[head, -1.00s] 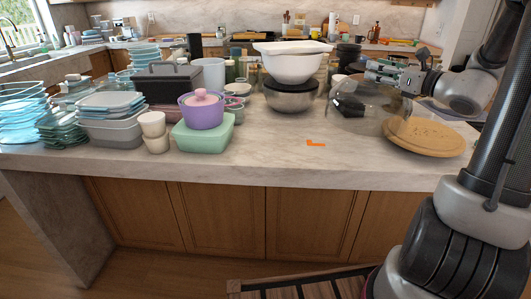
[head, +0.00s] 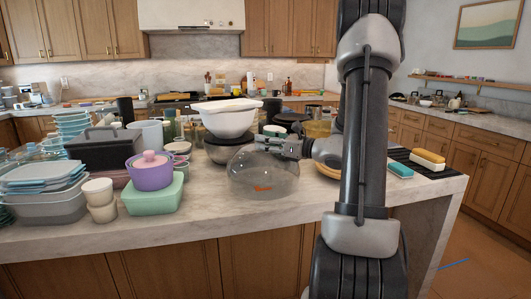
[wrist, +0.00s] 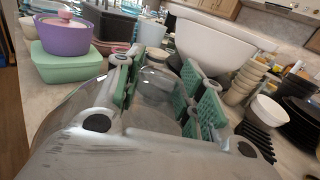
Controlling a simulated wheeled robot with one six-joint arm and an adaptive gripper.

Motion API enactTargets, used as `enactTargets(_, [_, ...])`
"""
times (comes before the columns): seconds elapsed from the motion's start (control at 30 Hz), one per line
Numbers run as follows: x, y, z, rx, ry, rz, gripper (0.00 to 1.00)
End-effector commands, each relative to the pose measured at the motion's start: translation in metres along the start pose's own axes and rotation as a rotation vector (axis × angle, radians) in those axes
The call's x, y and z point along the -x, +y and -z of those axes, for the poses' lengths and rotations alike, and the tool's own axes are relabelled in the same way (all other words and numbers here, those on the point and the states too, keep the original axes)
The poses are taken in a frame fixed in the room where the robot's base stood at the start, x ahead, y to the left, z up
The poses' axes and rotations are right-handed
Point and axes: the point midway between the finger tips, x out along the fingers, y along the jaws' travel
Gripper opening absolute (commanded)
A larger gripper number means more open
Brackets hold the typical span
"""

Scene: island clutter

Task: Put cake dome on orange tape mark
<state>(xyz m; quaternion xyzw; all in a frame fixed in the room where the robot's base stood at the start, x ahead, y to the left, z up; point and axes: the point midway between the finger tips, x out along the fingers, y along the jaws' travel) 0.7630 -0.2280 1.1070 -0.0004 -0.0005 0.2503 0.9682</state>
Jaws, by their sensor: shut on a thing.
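The clear glass cake dome (head: 250,172) is at the middle of the island counter in the head view, in front of the white bowl. My gripper (head: 303,147) is shut on the dome's top from the right side. The orange tape mark (head: 263,188) shows through or just at the dome's lower edge. I cannot tell whether the dome touches the counter. In the wrist view the dome (wrist: 75,105) spreads below my gripper (wrist: 160,95), and its knob between the green-padded fingers is hard to make out. The round wooden board (head: 328,172) is partly hidden behind my arm.
A white bowl (head: 224,120) on a steel bowl stands close behind the dome. A purple pot (head: 150,172) on a mint container (head: 152,195) stands to the left. Counter in front of the dome is clear. A teal sponge-like block (head: 400,170) lies at right.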

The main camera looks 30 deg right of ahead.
Motion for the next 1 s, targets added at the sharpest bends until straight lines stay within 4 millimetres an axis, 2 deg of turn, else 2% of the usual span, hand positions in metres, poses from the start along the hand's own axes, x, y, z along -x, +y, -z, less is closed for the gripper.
enactTargets(0.1, [0.0, 0.0, 0.019, -0.004, 0.001, 0.0, 0.0])
enactTargets(0.2, [0.0, 0.0, 0.028, -0.001, -0.001, 0.0, 0.0])
enactTargets(0.57, [0.0, 0.0, 0.031, 0.0, -0.001, 0.001, 0.0])
enactTargets(0.6, [0.0, 0.0, 0.033, -0.001, 0.0, 0.0, 0.41])
enactTargets(0.7, [0.0, 0.0, 0.032, -0.001, 0.0, 0.0, 0.59])
enactTargets(1.0, [0.0, 0.0, 0.032, 0.0, 0.0, 0.0, 0.6])
